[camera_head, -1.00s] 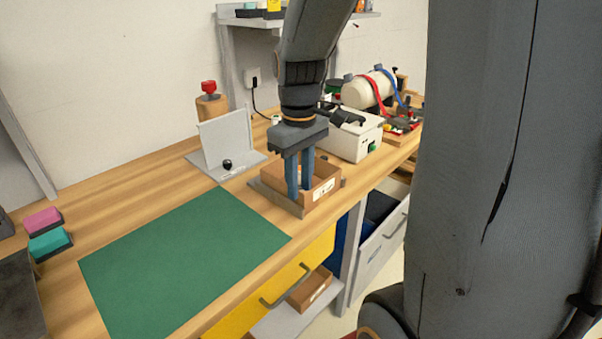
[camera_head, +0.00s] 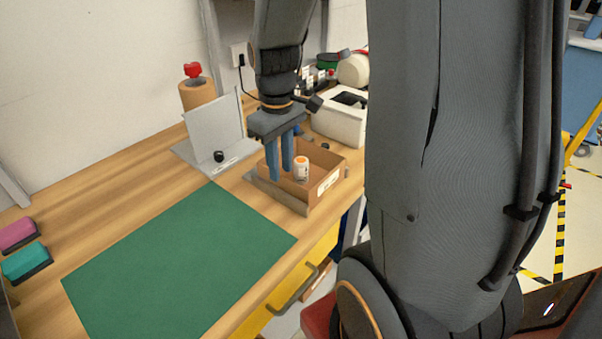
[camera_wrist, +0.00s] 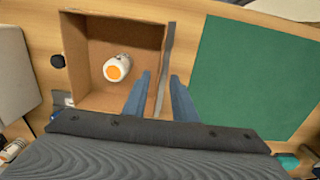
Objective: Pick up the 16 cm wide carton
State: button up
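An open-topped brown carton (camera_head: 326,184) with a white label sits on a grey stand at the bench's front edge. It also shows in the wrist view (camera_wrist: 87,34). A white bottle with an orange cap (camera_head: 301,168) is inside it, tilted in the wrist view (camera_wrist: 117,68). My gripper (camera_head: 281,180) is open and points down at the carton's left side. In the wrist view, my gripper (camera_wrist: 160,80) has one finger over the carton's inside and the other beyond its wall and the grey strip. Contact with the wall cannot be told.
A green mat (camera_head: 185,260) lies clear left of the carton. A grey upright plate (camera_head: 214,125) with a black knob stands behind it, and a white box (camera_head: 340,122) stands to the back right. Pink and teal blocks (camera_head: 25,262) lie far left.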

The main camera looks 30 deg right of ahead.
aim_at(282, 177)
jog(key=shift+f+p, duration=0.45)
jog(key=shift+f, duration=1.6)
grip_shut()
